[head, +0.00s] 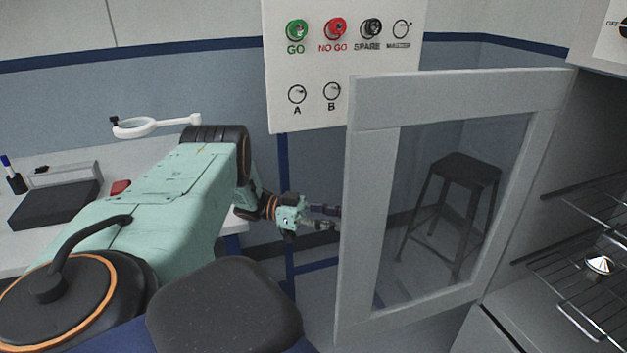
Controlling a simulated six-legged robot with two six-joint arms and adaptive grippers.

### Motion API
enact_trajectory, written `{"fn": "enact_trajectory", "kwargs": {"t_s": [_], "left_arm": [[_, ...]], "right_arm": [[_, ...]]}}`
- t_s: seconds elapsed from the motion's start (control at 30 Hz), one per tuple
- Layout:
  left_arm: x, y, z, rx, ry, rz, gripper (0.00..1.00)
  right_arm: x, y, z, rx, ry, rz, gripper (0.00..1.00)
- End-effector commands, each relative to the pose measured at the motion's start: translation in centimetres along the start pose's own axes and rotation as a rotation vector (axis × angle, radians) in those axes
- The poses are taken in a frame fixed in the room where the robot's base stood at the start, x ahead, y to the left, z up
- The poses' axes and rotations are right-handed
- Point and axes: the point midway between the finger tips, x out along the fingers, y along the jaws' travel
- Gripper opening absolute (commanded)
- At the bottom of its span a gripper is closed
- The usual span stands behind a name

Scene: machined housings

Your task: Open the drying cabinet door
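The drying cabinet door (372,105) is a grey frame around a clear pane. It stands swung wide open, with its hinge side by the cabinet at the right and its free edge towards the left. The cabinet interior (560,215) shows dark walls and wire racks. My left gripper (338,218) is just left of the door's free edge, with its fingers pointing at it. The two fingers are apart with nothing seen between them. I cannot tell whether they touch the door. No handle is visible. My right gripper is out of view.
A panel (345,62) with buttons and knobs hangs behind the door. A dark stool (465,168) shows through the pane. A small metal part (598,265) lies on a wire rack (570,262).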

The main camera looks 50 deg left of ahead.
Motion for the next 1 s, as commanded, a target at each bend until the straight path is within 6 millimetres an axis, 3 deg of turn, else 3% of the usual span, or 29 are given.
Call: {"fn": "enact_trajectory", "kwargs": {"t_s": [0.2, 0.4, 0.6, 1.0], "left_arm": [[-4.8, 0.0, 0.2, -0.001, -0.006, -0.002, 0.34], [-7.4, 0.0, 0.2, -0.002, -0.004, -0.002, 0.34], [-8.4, 0.0, 0.1, -0.001, -0.001, 0.0, 0.34], [-8.5, 0.0, 0.0, -0.001, 0.0, 0.0, 0.34]], "right_arm": [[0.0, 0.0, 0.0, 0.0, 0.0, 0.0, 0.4], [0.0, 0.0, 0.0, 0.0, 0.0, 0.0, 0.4], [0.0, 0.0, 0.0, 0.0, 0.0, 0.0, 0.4], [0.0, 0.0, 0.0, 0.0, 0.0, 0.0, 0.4]]}}
